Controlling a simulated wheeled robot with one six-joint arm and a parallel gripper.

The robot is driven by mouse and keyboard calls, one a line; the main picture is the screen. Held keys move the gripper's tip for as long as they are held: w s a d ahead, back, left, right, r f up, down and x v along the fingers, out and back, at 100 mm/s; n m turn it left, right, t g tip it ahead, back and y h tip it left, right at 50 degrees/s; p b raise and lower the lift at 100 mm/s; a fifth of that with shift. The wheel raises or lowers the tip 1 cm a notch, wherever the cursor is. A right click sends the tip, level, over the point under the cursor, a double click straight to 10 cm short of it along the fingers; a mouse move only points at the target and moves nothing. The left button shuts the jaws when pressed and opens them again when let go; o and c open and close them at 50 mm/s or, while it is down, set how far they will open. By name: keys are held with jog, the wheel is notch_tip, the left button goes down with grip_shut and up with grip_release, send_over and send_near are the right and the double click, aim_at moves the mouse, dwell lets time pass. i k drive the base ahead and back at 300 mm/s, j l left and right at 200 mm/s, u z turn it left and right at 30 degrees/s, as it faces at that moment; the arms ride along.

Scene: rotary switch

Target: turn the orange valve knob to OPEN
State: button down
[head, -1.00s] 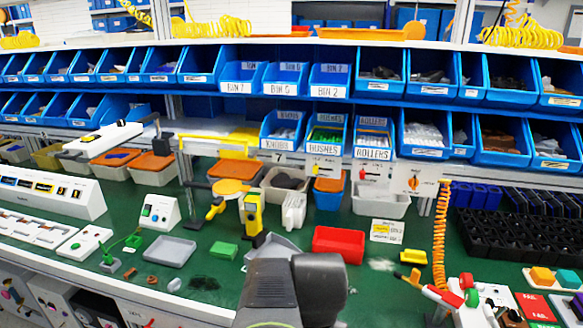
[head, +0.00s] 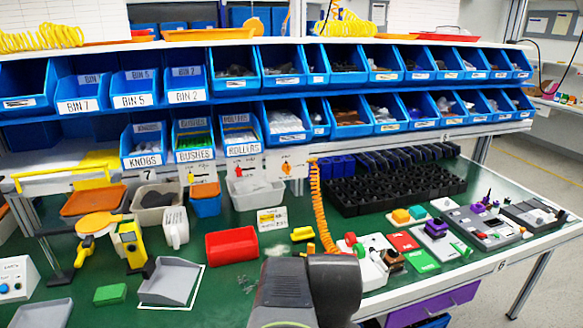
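The orange valve knob (head: 286,167) is small in the head view. It sits on a white panel (head: 299,158) fixed at the shelf's lower edge, left of the top of a coiled orange hose. The panel's markings are too small to read, so I cannot tell which position the knob points to. Part of my dark grey arm fills the bottom middle of the view. My gripper's fingers do not show, and nothing of mine touches the knob.
An orange coiled hose (head: 322,205) hangs just right of the panel. Below on the green bench are a red bin (head: 231,245), a clear-grey bin (head: 256,194) and a yellow block (head: 302,234). A black crate grid (head: 390,185) stands to the right.

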aim_at(286, 168)
jog(key=i+z, duration=0.15)
jog(key=z, duration=0.25)
jog(key=i+j+z, duration=0.1)
jog(key=z, duration=0.25)
jog(key=i+j+z, duration=0.1)
jog(key=z, duration=0.3)
